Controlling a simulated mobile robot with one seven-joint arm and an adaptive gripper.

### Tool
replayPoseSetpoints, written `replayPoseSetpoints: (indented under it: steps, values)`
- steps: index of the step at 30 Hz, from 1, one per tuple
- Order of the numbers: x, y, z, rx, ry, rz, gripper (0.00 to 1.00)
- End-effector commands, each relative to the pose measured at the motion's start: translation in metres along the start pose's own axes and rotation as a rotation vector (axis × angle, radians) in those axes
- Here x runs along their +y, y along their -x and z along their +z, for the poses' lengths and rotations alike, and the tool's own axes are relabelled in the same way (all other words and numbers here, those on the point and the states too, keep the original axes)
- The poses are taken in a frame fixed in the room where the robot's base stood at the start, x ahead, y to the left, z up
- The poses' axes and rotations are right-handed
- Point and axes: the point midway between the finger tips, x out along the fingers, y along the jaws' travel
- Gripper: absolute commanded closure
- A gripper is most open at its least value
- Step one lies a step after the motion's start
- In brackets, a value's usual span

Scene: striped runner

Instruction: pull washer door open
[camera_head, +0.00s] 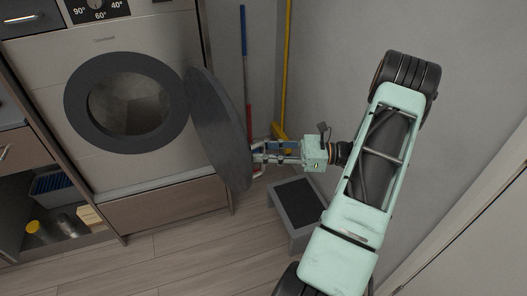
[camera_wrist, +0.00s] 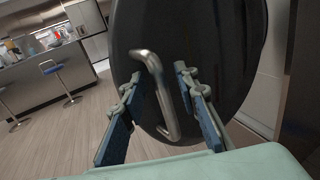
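The washer (camera_head: 165,42) stands at the left in the head view, with its dark-ringed drum opening (camera_head: 128,104) uncovered. Its round dark door (camera_head: 215,120) stands swung out to the right, well away from the opening. The door fills the middle of the wrist view (camera_wrist: 215,50). A silver bar handle (camera_wrist: 163,95) shows on its face. My gripper (camera_head: 258,154) is at the door's outer face. In the wrist view its two fingers (camera_wrist: 158,80) are spread apart, with the handle between them. I see gaps beside the handle; contact is unclear.
A grey step stool (camera_head: 298,203) stands on the floor below my arm. A blue pole (camera_head: 244,60) and a yellow pole (camera_head: 286,70) lean at the wall behind the door. An open shelf with bottles (camera_head: 38,230) is at lower left. A blue-seated bar stool (camera_wrist: 52,68) stands farther off.

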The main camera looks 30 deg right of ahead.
Motion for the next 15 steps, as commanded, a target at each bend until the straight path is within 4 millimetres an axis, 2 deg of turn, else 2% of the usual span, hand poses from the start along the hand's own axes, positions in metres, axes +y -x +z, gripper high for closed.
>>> replayPoseSetpoints:
  steps: [5,15]
  values:
    - [-0.001,0.017,0.000,0.000,0.001,-0.003,0.72]
    - [0.000,0.088,-0.001,0.001,0.000,-0.004,0.72]
